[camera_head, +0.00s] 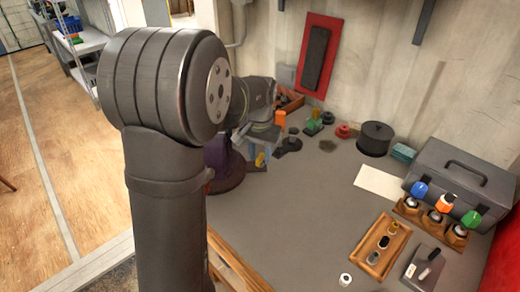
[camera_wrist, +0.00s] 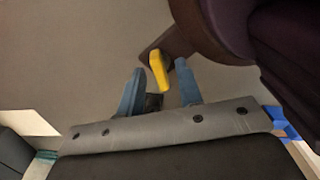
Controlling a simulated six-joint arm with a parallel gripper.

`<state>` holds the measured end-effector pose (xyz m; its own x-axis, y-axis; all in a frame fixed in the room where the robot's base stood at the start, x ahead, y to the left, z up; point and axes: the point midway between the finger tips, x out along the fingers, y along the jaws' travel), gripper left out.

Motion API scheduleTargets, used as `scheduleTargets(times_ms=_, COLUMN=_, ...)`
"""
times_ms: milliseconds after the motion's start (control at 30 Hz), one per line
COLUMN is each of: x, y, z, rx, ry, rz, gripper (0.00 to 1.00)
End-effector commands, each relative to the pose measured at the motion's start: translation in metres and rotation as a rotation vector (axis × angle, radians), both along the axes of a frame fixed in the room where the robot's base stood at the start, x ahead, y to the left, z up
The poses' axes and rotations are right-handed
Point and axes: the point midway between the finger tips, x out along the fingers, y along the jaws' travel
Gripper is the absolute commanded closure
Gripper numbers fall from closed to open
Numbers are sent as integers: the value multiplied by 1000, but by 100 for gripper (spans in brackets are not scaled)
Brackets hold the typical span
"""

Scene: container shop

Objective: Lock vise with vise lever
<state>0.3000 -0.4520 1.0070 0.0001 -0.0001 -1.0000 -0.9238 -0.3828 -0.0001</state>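The vise (camera_head: 222,165) is a dark purple, rounded body on a round base at the left of the bench, partly hidden by my arm. It fills the upper right of the wrist view (camera_wrist: 290,40). Its yellow vise lever (camera_wrist: 159,70) sits on a brown arm beside the body and also shows small in the head view (camera_head: 260,160). My gripper (camera_wrist: 159,68) is open, its two blue-grey fingers on either side of the lever in the wrist view. Gaps show on both sides, and I cannot tell the depth. My gripper is also in the head view (camera_head: 262,148).
Several small parts and an orange-brown bin (camera_head: 290,101) lie behind the gripper by the wall. A black round container (camera_head: 375,138), white sheet (camera_head: 380,183), grey toolbox (camera_head: 460,178) and wooden tray (camera_head: 366,244) stand to the right. The middle of the bench (camera_head: 300,210) is clear.

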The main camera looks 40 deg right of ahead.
Motion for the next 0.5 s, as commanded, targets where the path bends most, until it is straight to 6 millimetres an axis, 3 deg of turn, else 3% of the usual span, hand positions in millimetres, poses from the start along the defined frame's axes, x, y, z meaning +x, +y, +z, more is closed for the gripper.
scheduleTargets(times_ms=167, x=0, y=0, z=15, rx=-2, ry=-1, rz=0, gripper=67)
scheduleTargets(times_ms=500, x=0, y=-1, z=94, rx=-5, ry=-3, rz=0, gripper=67)
